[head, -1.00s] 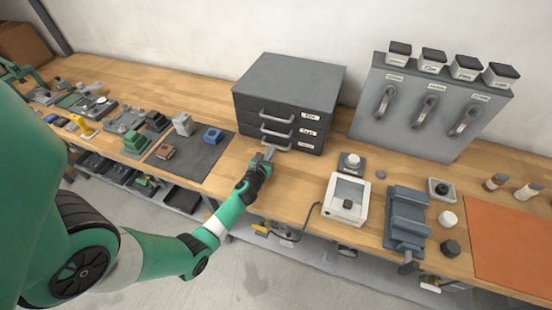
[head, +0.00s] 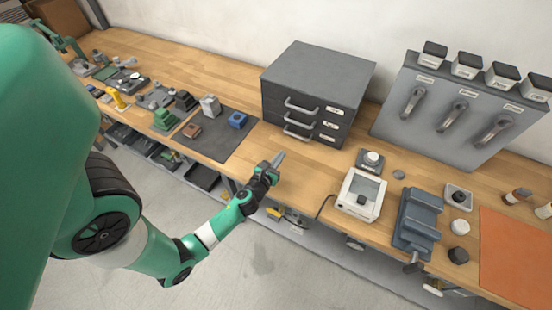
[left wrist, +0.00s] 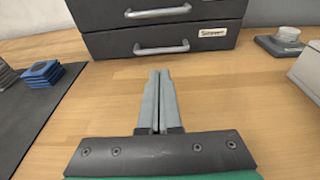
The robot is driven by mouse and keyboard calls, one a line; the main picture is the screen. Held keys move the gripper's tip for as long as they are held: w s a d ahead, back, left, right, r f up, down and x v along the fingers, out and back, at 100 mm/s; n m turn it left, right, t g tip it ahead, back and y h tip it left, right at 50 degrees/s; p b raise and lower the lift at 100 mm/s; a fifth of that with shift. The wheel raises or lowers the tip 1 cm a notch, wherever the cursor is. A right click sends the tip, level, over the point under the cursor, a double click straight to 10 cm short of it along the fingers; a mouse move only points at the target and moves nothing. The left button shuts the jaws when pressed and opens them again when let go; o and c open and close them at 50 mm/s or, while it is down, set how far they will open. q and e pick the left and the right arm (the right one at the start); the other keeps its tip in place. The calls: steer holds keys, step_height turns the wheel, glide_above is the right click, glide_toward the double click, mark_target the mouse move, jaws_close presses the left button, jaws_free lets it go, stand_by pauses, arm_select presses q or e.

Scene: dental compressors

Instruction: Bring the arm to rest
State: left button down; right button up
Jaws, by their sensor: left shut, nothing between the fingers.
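My left gripper (head: 277,159) is at the front edge of the wooden bench, in front of the grey drawer cabinet (head: 318,75) and apart from it. In the left wrist view the gripper's fingers (left wrist: 159,75) are together with nothing between them, pointing toward the cabinet's lower drawers (left wrist: 160,45). The drawers I can see look closed. My right gripper is in neither view.
A dark mat (head: 222,148) with small blocks lies left of the cabinet. A white scale-like device (head: 361,192) and a blue-grey stepped block (head: 417,220) stand to the right. A grey panel with handles (head: 450,108) stands at the back right. Bench in front of the cabinet is clear.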

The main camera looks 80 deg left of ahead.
arm_select(q)
steer(key=v, duration=0.3)
steer(key=shift+s+d, duration=0.1)
